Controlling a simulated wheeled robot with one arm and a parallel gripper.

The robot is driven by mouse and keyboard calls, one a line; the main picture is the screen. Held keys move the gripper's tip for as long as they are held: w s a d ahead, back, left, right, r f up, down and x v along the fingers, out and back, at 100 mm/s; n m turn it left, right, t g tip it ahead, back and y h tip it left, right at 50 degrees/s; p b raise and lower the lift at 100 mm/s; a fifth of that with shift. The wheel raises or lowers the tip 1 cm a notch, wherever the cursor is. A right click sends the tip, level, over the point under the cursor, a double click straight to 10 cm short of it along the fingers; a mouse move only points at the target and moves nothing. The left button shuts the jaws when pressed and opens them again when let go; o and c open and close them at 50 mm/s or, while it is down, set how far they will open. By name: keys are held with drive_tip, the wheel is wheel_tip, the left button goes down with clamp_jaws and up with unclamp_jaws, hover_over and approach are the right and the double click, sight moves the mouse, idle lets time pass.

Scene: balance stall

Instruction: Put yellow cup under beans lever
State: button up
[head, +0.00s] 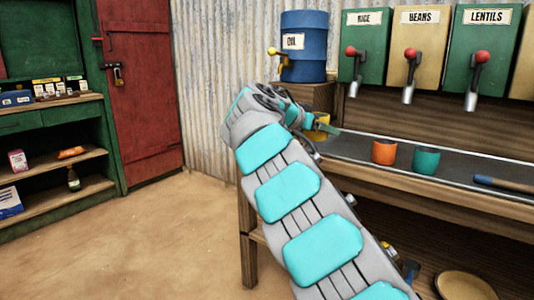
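The yellow cup (322,119) is at the left end of the counter, partly hidden by my arm's end. My gripper (325,129) is right at the cup, with a finger in front of it. Whether it grips the cup is hidden. The tan beans dispenser (424,72) is on the wall, labelled BEANS, between the rice and lentils dispensers. Its lever (410,70) has a red ball and hangs over a metal spout.
An orange cup (384,153) and a teal cup (426,161) stand on the dark counter (350,149), right of my gripper. A blue oil barrel (305,62) stands on a wooden box behind my gripper. A blue-handled tool (492,182) lies at the right.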

drive_tip(key=shift+s+d+f, duration=0.2)
drive_tip(key=shift+s+f, duration=0.05)
drive_tip(key=shift+f, duration=0.4)
drive_tip(key=s+f+n+t+y, duration=0.2)
drive_tip(key=f+n+y, duration=0.2)
drive_tip(key=f, duration=1.4)
drive_tip(key=s+f+n+t+y, duration=0.2)
drive_tip(key=f+n+y, duration=0.3)
drive_tip(key=f, duration=1.3)
drive_tip(key=shift+s+a+f+n+y, duration=0.2)
drive_tip(key=shift+s+f+n+y, duration=0.15)
drive_tip(key=shift+y, duration=0.25)
drive_tip(key=shift+w, duration=0.1)
